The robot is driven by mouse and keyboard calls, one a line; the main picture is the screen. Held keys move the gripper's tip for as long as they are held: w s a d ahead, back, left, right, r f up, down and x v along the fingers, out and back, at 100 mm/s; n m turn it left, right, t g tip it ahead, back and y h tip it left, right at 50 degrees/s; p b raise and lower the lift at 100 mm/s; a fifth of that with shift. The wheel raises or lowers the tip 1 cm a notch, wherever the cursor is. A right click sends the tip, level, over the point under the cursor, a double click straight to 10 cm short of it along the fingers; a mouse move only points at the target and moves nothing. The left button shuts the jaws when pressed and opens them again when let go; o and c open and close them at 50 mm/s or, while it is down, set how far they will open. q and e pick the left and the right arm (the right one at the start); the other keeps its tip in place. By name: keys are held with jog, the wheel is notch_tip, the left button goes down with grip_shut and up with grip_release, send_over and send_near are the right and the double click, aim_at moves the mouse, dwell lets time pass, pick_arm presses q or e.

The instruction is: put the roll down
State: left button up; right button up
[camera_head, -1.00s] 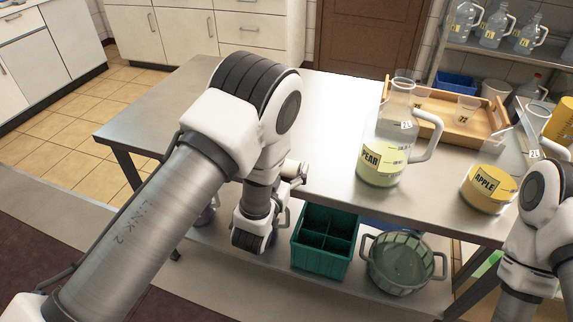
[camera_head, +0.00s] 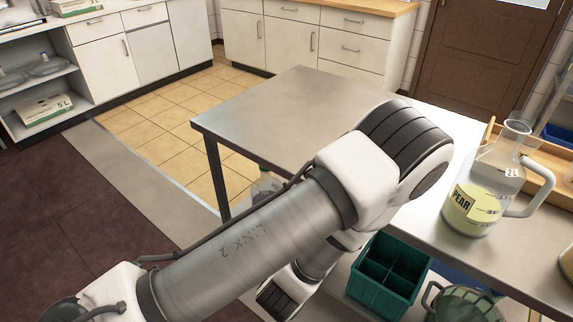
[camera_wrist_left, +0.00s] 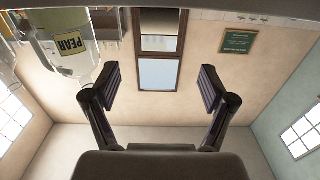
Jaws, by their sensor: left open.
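I see no roll in either view. My left gripper (camera_wrist_left: 157,86) shows in the left wrist view with its two dark fingers spread wide and nothing between them. In the head view my left arm crosses in front of the steel table (camera_head: 290,95), and its fingers are hidden or cannot be made out. My right gripper is in neither view.
A jug labelled PEAR (camera_head: 487,185) stands on the table's right part, beside a wooden tray (camera_head: 541,188). It also shows in the wrist view (camera_wrist_left: 72,45). A green divided crate (camera_head: 383,292) sits below the table. The table's left part is clear.

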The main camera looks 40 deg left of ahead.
pick_arm(q)
jog(key=s+a+f+g, duration=0.3)
jog(key=s+f+g, duration=0.4)
jog(key=f, duration=0.5)
jog(key=s+a+f+n+g+y, duration=0.1)
jog(key=s+a+f+g, duration=0.3)
jog(key=s+f+g, duration=0.3)
notch_tip(320, 180, down, 5)
jog(key=shift+s, duration=1.15)
jog(key=shift+o, duration=0.4)
jog(key=s+f+g, duration=0.2)
jog(key=s+g, duration=0.2)
jog(key=s, duration=0.3)
jog(key=shift+h, duration=0.3)
